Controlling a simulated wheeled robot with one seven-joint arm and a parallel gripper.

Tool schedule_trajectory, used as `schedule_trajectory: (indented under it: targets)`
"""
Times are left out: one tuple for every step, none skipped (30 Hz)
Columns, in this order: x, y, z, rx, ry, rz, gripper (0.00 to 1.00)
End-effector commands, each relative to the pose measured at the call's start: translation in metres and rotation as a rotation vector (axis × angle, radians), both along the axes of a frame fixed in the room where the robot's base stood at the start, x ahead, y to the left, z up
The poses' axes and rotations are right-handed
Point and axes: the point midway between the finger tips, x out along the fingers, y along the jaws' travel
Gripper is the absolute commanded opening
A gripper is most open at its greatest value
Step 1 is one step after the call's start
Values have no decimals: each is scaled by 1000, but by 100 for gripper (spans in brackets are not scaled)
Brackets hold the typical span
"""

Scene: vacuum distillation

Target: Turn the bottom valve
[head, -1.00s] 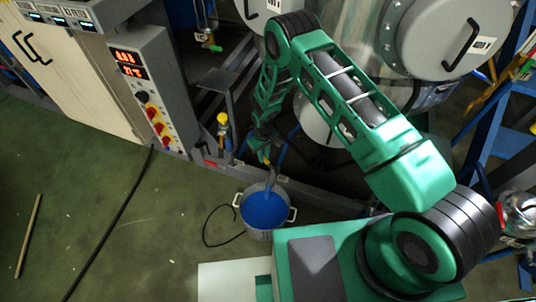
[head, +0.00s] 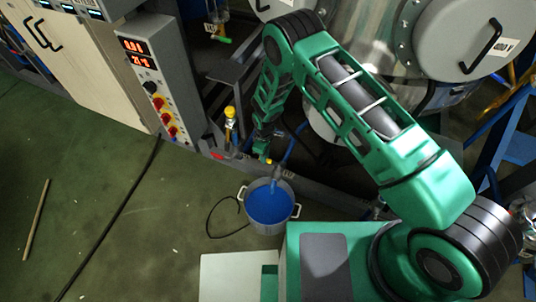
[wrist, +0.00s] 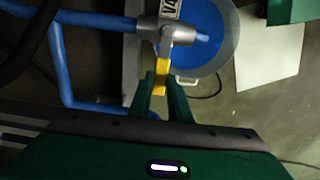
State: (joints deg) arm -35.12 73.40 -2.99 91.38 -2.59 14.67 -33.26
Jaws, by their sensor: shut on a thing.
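The bottom valve (wrist: 158,30) is a grey metal fitting with a label partly reading "V4" and a yellow lever handle (wrist: 161,75). It sits on a blue pipe (wrist: 95,20) in the wrist view. My gripper (wrist: 165,84) is shut on the yellow handle, with one green finger on each side of its end. In the head view my gripper (head: 262,147) is low beside the frame, above the pot, and small; only a bit of yellow (head: 268,160) shows there. My arm hides part of the pipework behind it.
A metal pot (head: 269,222) with blue contents stands on the floor under the outlet. A control box (head: 155,80) with red displays stands at left. Another yellow-topped valve (head: 230,113) is on the frame. A black cable and a stick (head: 36,220) lie on open green floor.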

Motion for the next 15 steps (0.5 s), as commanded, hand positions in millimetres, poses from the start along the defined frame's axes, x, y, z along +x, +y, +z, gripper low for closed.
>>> schedule_trajectory:
  targets:
    - [1, 0, 1, -1, -3, 6, 0]
    - [1, 1, 1, -1, -3, 8, 0]
    - [1, 1, 1, -1, -3, 9, 0]
    - [1, 1, 1, -1, -3, 9, 0]
    - [1, 1, 1, -1, -3, 9, 0]
    - [1, 1, 1, -1, -3, 9, 0]
    - [1, 1, 1, -1, -4, 9, 0]
    - [1, 1, 1, -1, -4, 9, 0]
    - [1, 1, 1, -1, -4, 9, 0]
    - [1, 1, 1, -1, -4, 9, 0]
    - [1, 1, 1, -1, -4, 9, 0]
    - [1, 1, 1, -1, -4, 9, 22]
    - [1, 1, 1, -1, -4, 9, 29]
    - [1, 1, 1, -1, -4, 9, 36]
    - [1, 2, 1, -1, -4, 9, 36]
